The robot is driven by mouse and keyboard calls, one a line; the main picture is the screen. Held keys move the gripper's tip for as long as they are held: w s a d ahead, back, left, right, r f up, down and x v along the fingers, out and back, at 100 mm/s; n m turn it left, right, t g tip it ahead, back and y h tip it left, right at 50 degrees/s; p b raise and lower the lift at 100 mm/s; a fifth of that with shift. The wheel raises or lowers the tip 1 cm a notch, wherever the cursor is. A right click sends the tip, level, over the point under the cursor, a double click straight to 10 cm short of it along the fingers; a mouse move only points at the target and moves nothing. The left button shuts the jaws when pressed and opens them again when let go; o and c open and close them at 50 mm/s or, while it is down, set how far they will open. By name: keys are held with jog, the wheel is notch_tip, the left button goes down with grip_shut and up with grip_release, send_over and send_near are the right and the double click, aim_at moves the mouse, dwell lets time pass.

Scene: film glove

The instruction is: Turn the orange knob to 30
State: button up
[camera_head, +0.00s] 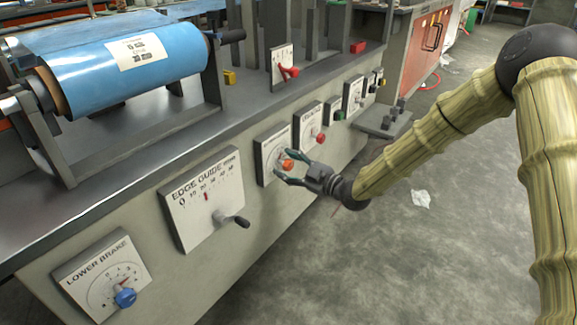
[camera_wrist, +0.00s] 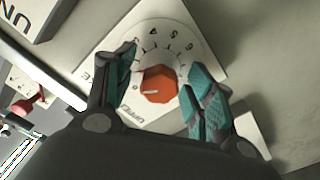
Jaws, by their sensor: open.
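The orange knob (camera_head: 288,164) is on a white dial panel (camera_head: 265,149) on the front of the machine. In the wrist view the orange knob (camera_wrist: 158,86) sits in the middle of a round scale with small single-digit numerals. A white mark on the knob points toward the lower left in that view. My gripper (camera_head: 279,166) is open in front of this panel. In the wrist view its teal-padded fingers (camera_wrist: 163,68) stand on either side of the knob, with gaps showing. The gripper body hides part of the panel and its label.
The edge guide panel (camera_head: 190,218) with a black crank (camera_head: 236,221) and the lower brake panel (camera_head: 80,268) with a blue knob (camera_head: 125,297) are to the left. A panel with a red knob (camera_head: 320,137) is just right. The floor (camera_head: 380,260) before the machine is mostly clear.

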jog(key=v, duration=1.2)
jog(key=s+d+f+m+g+h+p, duration=0.15)
jog(key=s+f+m+h, duration=0.3)
jog(key=s+f, duration=0.55)
jog(key=s+d+f+m+g+h, duration=0.2)
jog(key=s+f+m+h, duration=0.3)
jog(key=f, duration=1)
jog(key=s+d+f+m+g+h, duration=0.2)
jog(key=s+d+f+m, duration=0.1)
jog(key=s, duration=0.7)
jog(key=s+d+f+m+g+h, duration=0.1)
jog(key=s+d+f+m+g, duration=0.2)
jog(key=s, duration=0.6)
jog(key=s+d+f+m+g+h, duration=0.2)
jog(key=s+d, duration=0.1)
jog(key=s, duration=0.7)
notch_tip(320, 180, up, 38)
jog(key=p, duration=3.8)
jog(key=shift+s+d+f+p, duration=0.25)
jog(key=shift+s+d+p, duration=0.05)
jog(key=shift+p, duration=0.1)
